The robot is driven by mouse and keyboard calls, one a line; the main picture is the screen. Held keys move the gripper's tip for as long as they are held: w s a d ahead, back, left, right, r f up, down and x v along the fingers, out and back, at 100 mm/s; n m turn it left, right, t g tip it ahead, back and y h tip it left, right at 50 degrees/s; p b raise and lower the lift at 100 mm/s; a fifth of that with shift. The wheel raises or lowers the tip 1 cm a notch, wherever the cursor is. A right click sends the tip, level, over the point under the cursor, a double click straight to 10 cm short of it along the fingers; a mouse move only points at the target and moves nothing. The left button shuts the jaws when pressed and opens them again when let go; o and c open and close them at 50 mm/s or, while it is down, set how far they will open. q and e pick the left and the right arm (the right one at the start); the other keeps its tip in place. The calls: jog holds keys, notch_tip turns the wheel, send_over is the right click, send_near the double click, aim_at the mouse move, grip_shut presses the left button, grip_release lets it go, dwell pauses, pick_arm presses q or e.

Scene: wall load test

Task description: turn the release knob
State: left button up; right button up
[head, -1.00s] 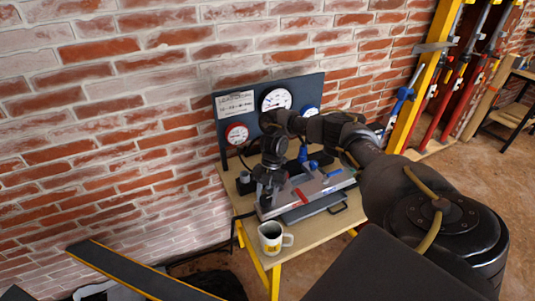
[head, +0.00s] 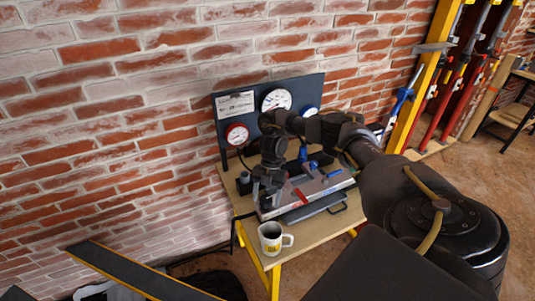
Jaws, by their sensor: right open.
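The pump unit (head: 325,183) is a grey metal block with red and blue parts on a small wooden table (head: 246,228). My right arm reaches in from the right, and its gripper (head: 262,196) points down over the left end of the unit. It is open. I cannot tell whether its fingers touch anything. The release knob cannot be made out; the dark gripper and wrist cover that end of the unit. My left gripper is not in view.
A white mug (head: 270,238) stands near the table's front edge.

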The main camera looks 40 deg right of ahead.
jog(key=v, duration=1)
jog(key=shift+r, duration=0.35)
jog(key=shift+d, duration=0.1)
